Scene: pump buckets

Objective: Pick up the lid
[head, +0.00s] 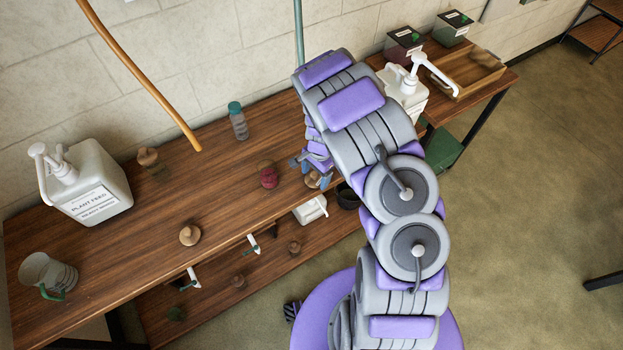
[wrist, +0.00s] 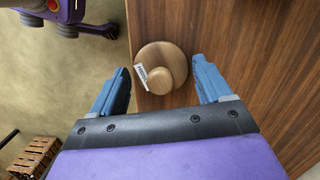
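A round wooden lid with a knob and a small white label (wrist: 163,62) lies on the wooden table near its edge. In the wrist view it sits between and just beyond the blue fingertips of my gripper (wrist: 163,80), which are spread apart and empty. In the head view my gripper (head: 316,168) is over the table, partly hidden by my arm, with part of a wooden lid (head: 313,179) beside the fingers. Another wooden lid (head: 190,235) lies farther left near the front edge.
The table (head: 130,265) also holds a white plant feed pump jug (head: 92,185), a clear measuring cup (head: 48,276), a small bottle (head: 238,122) and a dark red item (head: 268,176). A second white pump jug (head: 405,92) stands at the right. A lower shelf holds small tools.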

